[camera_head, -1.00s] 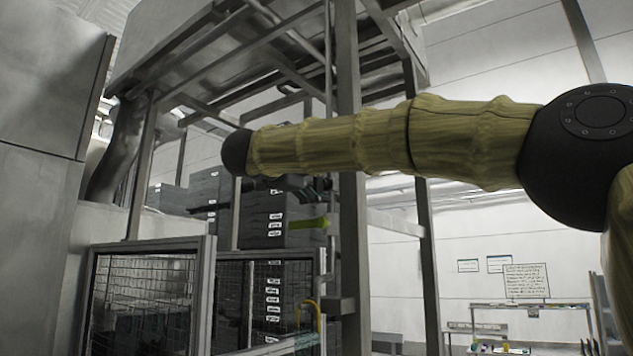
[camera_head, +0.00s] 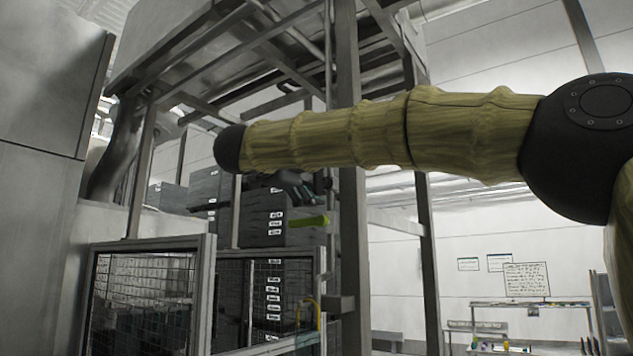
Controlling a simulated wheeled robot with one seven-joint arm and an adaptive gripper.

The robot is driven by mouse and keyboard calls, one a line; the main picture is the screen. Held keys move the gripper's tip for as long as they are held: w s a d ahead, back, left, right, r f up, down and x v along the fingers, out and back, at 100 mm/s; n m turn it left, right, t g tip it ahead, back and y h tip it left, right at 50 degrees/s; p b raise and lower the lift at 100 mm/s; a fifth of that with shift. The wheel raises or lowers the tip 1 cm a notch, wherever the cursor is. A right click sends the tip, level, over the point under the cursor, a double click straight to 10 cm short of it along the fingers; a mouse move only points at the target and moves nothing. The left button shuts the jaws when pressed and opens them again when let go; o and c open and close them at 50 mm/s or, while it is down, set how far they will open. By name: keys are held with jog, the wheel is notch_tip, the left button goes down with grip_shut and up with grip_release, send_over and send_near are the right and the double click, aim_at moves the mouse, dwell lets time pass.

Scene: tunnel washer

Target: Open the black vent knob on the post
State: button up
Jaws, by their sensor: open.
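The grey upright post (camera_head: 346,95) stands right of centre and passes behind my yellow-sleeved arm. My gripper (camera_head: 312,189) is a small dark shape just below the sleeve, at the left side of the post. It is open, and part of it is hidden by the arm. I cannot make out the black vent knob clearly; dark shapes blend together beside the post, and I cannot tell whether the gripper touches the knob. A yellow-green bar (camera_head: 308,221) shows just below the gripper, in front of dark crates.
Stacked dark crates (camera_head: 263,236) stand behind the gripper. A mesh-panelled guard frame (camera_head: 208,290) stands low at left, with a yellow hooked tube (camera_head: 308,301) near its right end. Steel beams (camera_head: 245,45) run overhead. A workbench (camera_head: 530,304) is far right.

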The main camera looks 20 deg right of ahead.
jog(key=v, duration=1)
jog(key=shift+s+a, duration=0.2)
jog(key=shift+w, duration=0.1)
